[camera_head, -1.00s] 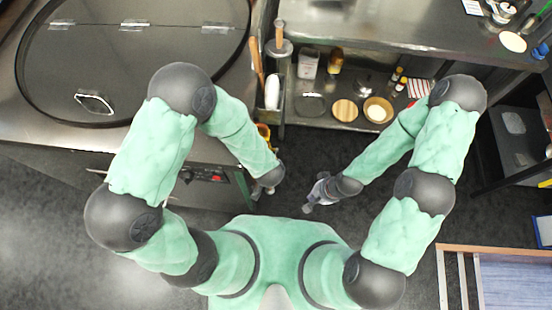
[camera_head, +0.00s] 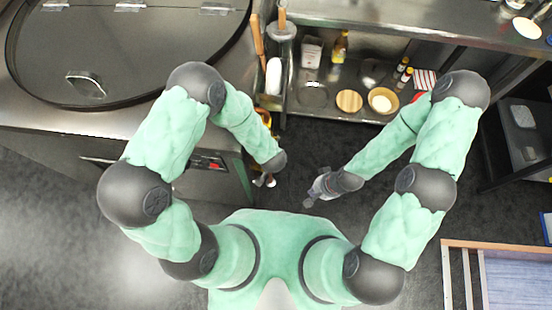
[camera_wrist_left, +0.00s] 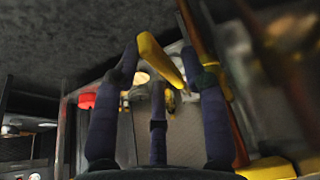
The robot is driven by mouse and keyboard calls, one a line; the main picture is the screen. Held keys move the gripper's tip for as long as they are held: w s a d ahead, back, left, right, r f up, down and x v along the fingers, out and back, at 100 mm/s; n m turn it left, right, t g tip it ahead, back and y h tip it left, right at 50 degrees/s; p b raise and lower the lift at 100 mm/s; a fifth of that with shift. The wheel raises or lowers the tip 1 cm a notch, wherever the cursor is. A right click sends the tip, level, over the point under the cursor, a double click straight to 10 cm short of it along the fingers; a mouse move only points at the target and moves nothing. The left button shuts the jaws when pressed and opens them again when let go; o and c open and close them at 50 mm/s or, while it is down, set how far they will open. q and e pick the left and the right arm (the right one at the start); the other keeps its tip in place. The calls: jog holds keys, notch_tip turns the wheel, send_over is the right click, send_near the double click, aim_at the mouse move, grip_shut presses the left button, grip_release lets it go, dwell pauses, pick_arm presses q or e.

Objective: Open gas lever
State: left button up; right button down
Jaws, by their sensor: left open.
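The gas lever, a yellow bar (camera_wrist_left: 157,57), shows in the left wrist view. It slants between the tips of my left gripper (camera_wrist_left: 160,66), whose dark fingers are spread apart. I cannot tell whether any finger touches it. In the head view my left gripper (camera_head: 265,181) is small and partly hidden by its wrist, near the right side of the steel tandoor counter (camera_head: 90,124). My right gripper (camera_head: 312,196) hangs over the dark floor, away from the counter; its finger opening is too small to tell.
A low shelf at the back holds a bowl (camera_head: 383,100), a round wooden board (camera_head: 349,101) and bottles. A large round lid (camera_head: 135,60) covers the tandoor. A wood-edged pale blue surface (camera_head: 515,280) is at lower right. The floor between my grippers is clear.

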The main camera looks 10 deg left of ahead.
pick_arm(q)
grip_shut()
jog(key=shift+r+p, duration=0.25)
jog(key=shift+p, duration=0.35)
jog(key=r+g+p, duration=0.1)
jog(key=p, duration=0.4)
jog(key=w+r+g+p, duration=0.1)
jog(key=p, duration=0.5)
jog(key=r+g+p, duration=0.1)
jog(key=p, duration=0.5)
jog(key=shift+w+a+r+g, duration=0.1)
jog(key=shift+w+g, duration=0.3)
jog(key=shift+p, duration=0.6)
